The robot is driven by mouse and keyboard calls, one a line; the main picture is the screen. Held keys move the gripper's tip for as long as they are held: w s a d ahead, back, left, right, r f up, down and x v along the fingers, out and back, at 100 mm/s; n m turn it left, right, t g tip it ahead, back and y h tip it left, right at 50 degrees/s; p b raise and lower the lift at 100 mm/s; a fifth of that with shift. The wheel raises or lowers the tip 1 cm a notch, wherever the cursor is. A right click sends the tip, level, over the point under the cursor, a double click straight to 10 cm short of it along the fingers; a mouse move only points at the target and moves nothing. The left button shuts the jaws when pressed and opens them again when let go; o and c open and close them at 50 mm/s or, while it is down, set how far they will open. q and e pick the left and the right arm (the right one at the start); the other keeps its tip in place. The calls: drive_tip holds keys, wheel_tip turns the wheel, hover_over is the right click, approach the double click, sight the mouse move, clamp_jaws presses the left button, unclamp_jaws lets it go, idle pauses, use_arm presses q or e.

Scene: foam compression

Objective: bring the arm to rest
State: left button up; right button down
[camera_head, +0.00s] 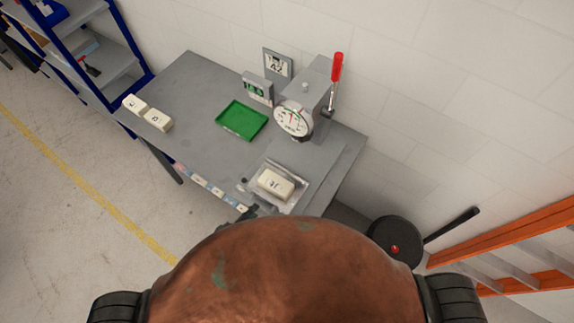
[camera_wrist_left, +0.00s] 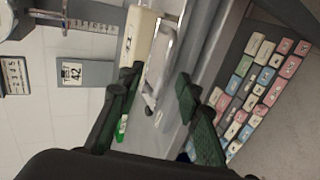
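My left gripper (camera_head: 250,212) shows as a small dark shape at the table's front edge in the head view, mostly hidden below. In the left wrist view its green-and-black fingers (camera_wrist_left: 156,84) stand apart with nothing between them. A cream foam block (camera_head: 275,185) with a dark marking lies on a clear, shiny tray (camera_head: 297,199) just beyond the gripper. It seems to be the cream block (camera_wrist_left: 139,36) past the fingertips in the wrist view. My right gripper is in neither view.
The grey table (camera_head: 190,78) carries a dial press (camera_head: 293,119) with a red-tipped lever (camera_head: 337,67), an empty green tray (camera_head: 242,120), a small display (camera_head: 257,88) and two cream blocks (camera_head: 158,120) at left. Labelled tiles (camera_wrist_left: 262,90) line the front edge. A wall stands behind.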

use_arm(q)
drive_tip(key=shift+p+v, duration=0.4)
drive_tip(key=shift+v, duration=0.5)
drive_tip(key=s+a+f+m+g+y+b, duration=0.15)
drive_tip(key=a+f+b, duration=0.35)
drive_tip(key=f, duration=0.8)
drive_tip(key=s+a+f+m+g+y+b, duration=0.1)
drive_tip(key=s+a+f+m+y+b, duration=0.15)
drive_tip(key=a+f, duration=0.75)
drive_tip(key=s+a+f+m+g+y+b, duration=0.15)
drive_tip(key=f+b, duration=0.35)
drive_tip(key=f, duration=1.1)
drive_tip(key=s+a+f+m+g+b, duration=0.1)
drive_tip(key=s+f+m+b, duration=0.1)
drive_tip(key=s+f, duration=0.6)
drive_tip(key=s+a+f+m+g+y+b, duration=0.1)
drive_tip(key=s+f+b, duration=0.3)
drive_tip(key=s+f, duration=0.4)
drive_tip(key=s+a+f+m+g+y+b, duration=0.1)
drive_tip(key=s+a+f+m+g+b, duration=0.2)
drive_tip(key=s+f, duration=0.5)
drive_tip(key=s+b, duration=0.1)
drive_tip(key=s, duration=0.1)
drive_tip(key=shift+s+a+f+m, duration=0.15)
drive_tip(key=shift+s+f+m, duration=0.2)
drive_tip(key=shift+s+f, duration=0.05)
